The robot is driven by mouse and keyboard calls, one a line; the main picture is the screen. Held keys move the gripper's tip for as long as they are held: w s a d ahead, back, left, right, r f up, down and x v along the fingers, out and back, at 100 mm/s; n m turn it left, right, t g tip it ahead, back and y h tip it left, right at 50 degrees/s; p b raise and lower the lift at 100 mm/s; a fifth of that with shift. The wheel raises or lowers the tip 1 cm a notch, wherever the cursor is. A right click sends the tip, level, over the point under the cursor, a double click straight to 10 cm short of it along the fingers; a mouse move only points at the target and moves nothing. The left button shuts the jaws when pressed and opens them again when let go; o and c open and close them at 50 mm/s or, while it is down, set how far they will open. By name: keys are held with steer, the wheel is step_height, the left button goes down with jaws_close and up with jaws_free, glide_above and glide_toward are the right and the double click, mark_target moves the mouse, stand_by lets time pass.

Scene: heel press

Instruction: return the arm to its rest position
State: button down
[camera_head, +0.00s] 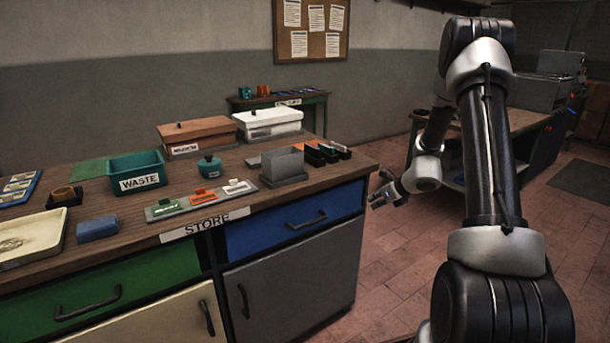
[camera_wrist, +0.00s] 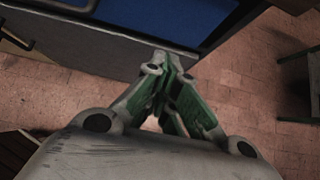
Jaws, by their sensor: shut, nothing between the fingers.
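My gripper (camera_head: 378,198) is at the right of the bench in the head view, beyond the bench's right end and over the floor. My arm is bent, with its upper links tall at the right of the picture and the wrist lower down. In the wrist view the two green-sided fingers of my gripper (camera_wrist: 168,70) meet at their tips, with nothing between them. The gripper is shut and empty, and it touches nothing that I can see.
The bench (camera_head: 345,164) carries a green bin (camera_head: 135,168) marked WASTE, lidded boxes, a grey block and a strip with coloured handles. Its blue drawer (camera_head: 295,219) and green drawer (camera_head: 110,293) look closed. Another bench (camera_head: 515,120) stands behind my arm. Tiled floor (camera_head: 405,275) lies clear between.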

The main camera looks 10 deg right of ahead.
steer(key=s+a+r+n+g+y, duration=0.1)
steer(key=s+a+r+n+g, duration=0.15)
steer(key=s+n, duration=0.55)
steer(key=s+a+r+n+g+y, duration=0.2)
steer(key=s+a+n+g, duration=0.15)
steer(key=s+n, duration=0.45)
steer(key=s+a+r+n+t+h, duration=0.2)
steer(key=s+r+n+h, duration=0.4)
steer(key=s+r+n, duration=1)
steer(key=s+a+r, duration=0.1)
steer(key=s+r, duration=0.6)
steer(key=shift+s+a, duration=0.15)
steer(key=shift+s, duration=0.15)
steer(key=shift+r, duration=0.1)
